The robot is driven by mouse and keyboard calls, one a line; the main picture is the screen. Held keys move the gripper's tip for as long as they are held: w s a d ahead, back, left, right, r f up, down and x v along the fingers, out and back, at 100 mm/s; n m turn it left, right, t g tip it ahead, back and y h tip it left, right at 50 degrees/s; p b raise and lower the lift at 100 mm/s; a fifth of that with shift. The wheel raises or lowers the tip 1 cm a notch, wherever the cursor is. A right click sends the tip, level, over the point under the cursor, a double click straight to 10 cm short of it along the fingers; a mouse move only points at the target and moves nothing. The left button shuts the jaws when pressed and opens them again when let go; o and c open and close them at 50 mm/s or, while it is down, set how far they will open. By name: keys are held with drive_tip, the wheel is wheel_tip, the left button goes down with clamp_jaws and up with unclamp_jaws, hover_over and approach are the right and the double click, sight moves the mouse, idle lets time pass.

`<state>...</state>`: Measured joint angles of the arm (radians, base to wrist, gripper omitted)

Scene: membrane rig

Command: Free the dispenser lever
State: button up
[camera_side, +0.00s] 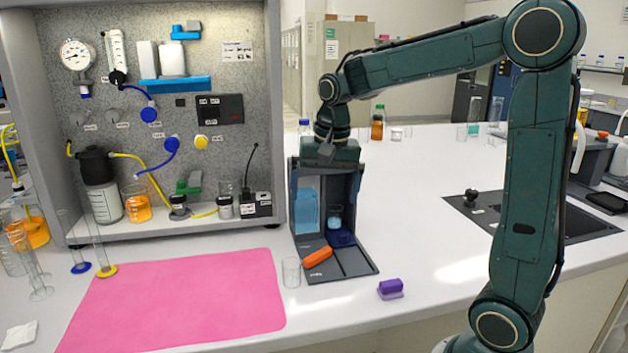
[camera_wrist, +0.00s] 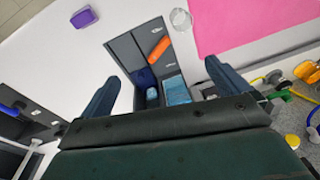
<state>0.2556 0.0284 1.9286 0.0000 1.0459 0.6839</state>
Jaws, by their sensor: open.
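The dispenser (camera_side: 374,268) is a dark grey open-fronted housing with a flat base. It holds a clear vessel of light blue liquid (camera_side: 307,208) at left and a small cup of blue liquid (camera_side: 335,218) above a dark blue block (camera_side: 342,238). An orange bar (camera_side: 317,257) lies across the base in front; it also shows in the wrist view (camera_wrist: 159,49). I cannot tell which part is the lever. My gripper (camera_wrist: 163,70) is open and empty, pointing down over the housing, with its fingers either side in the wrist view. It hides the housing's top.
A clear empty beaker (camera_side: 291,272) stands left of the base, beside a pink mat (camera_side: 180,303). A purple block (camera_side: 390,288) lies to the right. A grey instrument panel (camera_side: 215,60) with tubing rises at left. White counter is free at the front right.

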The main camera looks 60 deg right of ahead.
drive_tip(key=s+a+r+n+t, duration=0.1)
drive_tip(key=s+a+n, duration=0.3)
drive_tip(key=s, duration=0.3)
drive_tip(key=s+a+r+n+t, duration=0.1)
drive_tip(key=s+a+n+t, duration=0.1)
drive_tip(key=s+a+n, duration=0.2)
drive_tip(key=shift+s+r, duration=0.15)
drive_tip(key=shift+s, duration=1.2)
drive_tip(key=shift+s+a+f+n+t, duration=0.15)
drive_tip(key=shift+s+a+f+n, duration=0.1)
drive_tip(key=shift+s+n, duration=0.3)
drive_tip(key=shift+s+a+f+n+t, duration=0.25)
drive_tip(key=shift+s+n, duration=0.15)
drive_tip(key=shift+s, duration=0.4)
drive_tip(key=shift+s+a+f+n+t, duration=0.15)
drive_tip(key=shift+s+f+n, duration=0.1)
drive_tip(key=shift+s+n, duration=0.3)
